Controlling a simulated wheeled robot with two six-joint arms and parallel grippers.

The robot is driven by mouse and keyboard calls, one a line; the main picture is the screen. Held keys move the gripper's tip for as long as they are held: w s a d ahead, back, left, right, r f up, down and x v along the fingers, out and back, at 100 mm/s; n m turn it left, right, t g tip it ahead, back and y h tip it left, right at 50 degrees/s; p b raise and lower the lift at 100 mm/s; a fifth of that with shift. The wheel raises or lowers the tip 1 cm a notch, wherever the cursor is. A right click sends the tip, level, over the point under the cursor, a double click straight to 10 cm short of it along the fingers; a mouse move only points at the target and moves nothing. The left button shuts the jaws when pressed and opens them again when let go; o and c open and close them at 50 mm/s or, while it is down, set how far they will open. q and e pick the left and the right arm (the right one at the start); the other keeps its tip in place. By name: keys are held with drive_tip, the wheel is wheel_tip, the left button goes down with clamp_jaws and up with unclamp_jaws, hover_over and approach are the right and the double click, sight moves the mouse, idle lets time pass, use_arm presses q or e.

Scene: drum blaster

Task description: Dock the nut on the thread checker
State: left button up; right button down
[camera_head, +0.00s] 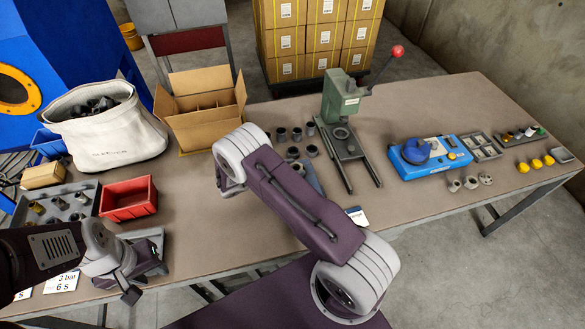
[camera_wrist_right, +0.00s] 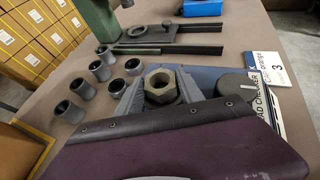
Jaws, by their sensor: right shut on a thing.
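The brass-coloured hex nut (camera_wrist_right: 160,83) is between the grey fingers of my right gripper (camera_wrist_right: 158,92) in the right wrist view. The gripper is shut on it. The nut is over or close to the blue-grey plate of the thread checker (camera_wrist_right: 205,76); I cannot tell whether it touches. A dark round knob (camera_wrist_right: 237,84) stands on the plate to the right of the nut. In the head view my right arm hides the nut and gripper, and only part of the checker plate (camera_head: 313,174) shows. My left gripper (camera_head: 146,278) appears open and empty at the front left.
Several grey sleeves (camera_wrist_right: 103,70) stand left of the checker. A green press (camera_head: 341,98) with rails stands behind it. A red bin (camera_head: 128,198), open carton (camera_head: 200,105) and white sack (camera_head: 107,130) are at left; a blue fixture (camera_head: 430,156) is at right.

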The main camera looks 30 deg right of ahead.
drive_tip(key=c, duration=1)
unclamp_jaws()
drive_tip(key=shift+p+v, duration=0.75)
drive_tip(key=shift+v, duration=1.95)
drive_tip(key=v, duration=0.5)
drive_tip(key=shift+a+r+p, duration=0.1)
drive_tip(key=shift+a+p, duration=0.25)
drive_tip(key=shift+d, duration=0.15)
